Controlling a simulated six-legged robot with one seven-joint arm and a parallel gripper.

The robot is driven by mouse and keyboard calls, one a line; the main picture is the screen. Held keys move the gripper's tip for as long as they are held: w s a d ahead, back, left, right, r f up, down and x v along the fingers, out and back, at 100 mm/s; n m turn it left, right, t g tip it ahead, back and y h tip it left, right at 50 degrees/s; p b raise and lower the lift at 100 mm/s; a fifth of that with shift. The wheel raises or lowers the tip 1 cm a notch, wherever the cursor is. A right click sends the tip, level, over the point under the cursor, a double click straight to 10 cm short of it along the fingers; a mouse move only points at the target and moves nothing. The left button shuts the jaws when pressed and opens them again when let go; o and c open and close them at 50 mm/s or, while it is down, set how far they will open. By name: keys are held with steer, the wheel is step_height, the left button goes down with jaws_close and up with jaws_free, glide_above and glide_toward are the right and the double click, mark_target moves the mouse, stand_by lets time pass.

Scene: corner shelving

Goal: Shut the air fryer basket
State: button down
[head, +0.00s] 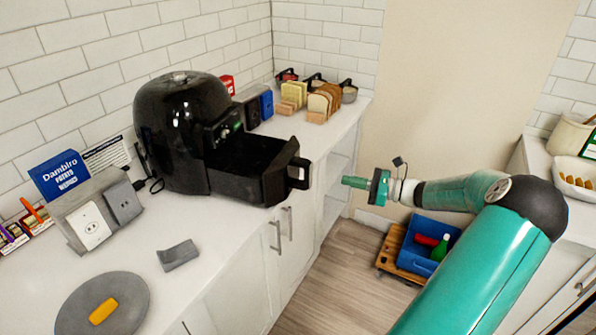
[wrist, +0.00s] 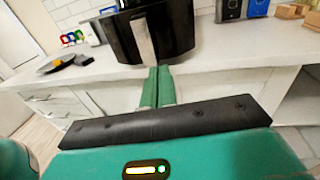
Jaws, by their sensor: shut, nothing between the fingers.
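The black air fryer (head: 182,130) stands on the white counter. Its basket (head: 262,165) is pulled well out toward the right, past the counter's front edge, with its handle (head: 299,172) at the outer end. In the wrist view the basket front (wrist: 170,30) and its lighter handle (wrist: 143,42) are ahead, at the top. My gripper (head: 352,182) is to the right of the handle in the head view, apart from it, over the floor. In the wrist view my green fingers (wrist: 158,78) are together and empty, pointing at the area just below the handle.
The counter (head: 215,235) also holds a grey socket box (head: 95,212), a grey block (head: 178,255) and a round grey plate (head: 105,305). Bread racks (head: 320,103) stand farther back. A blue crate (head: 428,245) is on the floor. The space between my gripper and the handle is clear.

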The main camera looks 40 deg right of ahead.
steer(key=x, duration=1.3)
steer(key=shift+w+d+r, duration=0.15)
steer(key=shift+w, duration=0.2)
glide_toward(247, 168)
steer(key=w+a+r, duration=0.1)
steer(key=w, duration=0.1)
steer(key=w+a+r, duration=0.2)
steer(key=w, duration=0.1)
steer(key=w+a+r, duration=0.1)
steer(key=w+a, duration=0.1)
steer(key=w, duration=0.1)
steer(key=shift+r, duration=0.25)
steer(key=shift+w+a, duration=0.15)
steer(key=shift+w, duration=0.15)
